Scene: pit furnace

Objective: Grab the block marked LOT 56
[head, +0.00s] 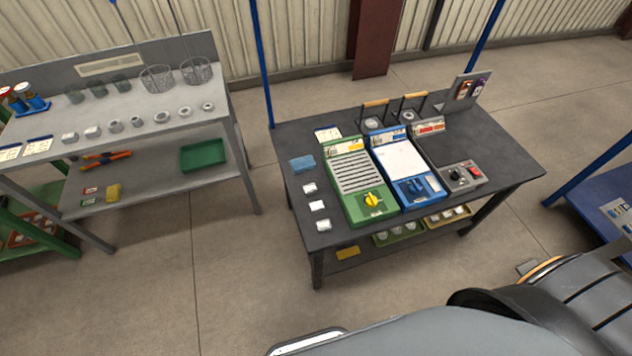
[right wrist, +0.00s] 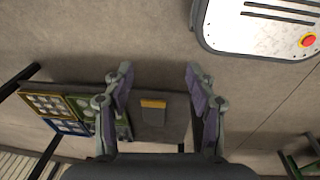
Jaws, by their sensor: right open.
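Three small pale blocks stand in a row along the left side of the dark table in the head view: the back block (head: 309,188), the middle block (head: 317,206) and the front block (head: 323,225). Their markings are too small to read, so I cannot tell which is LOT 56. Other pale blocks (head: 69,137) and ring-like pieces (head: 162,117) sit on the grey bench at left. My right gripper (right wrist: 157,68) is open and empty in the right wrist view, with floor between its fingertips. My left gripper is not in view.
The dark table (head: 290,140) carries a green unit (head: 362,213) with a yellow knob, a blue unit (head: 420,187) and a control box (head: 463,176). A blue pad (head: 302,163) lies behind the blocks. A blue table (head: 590,185) stands at right. Open floor separates the benches.

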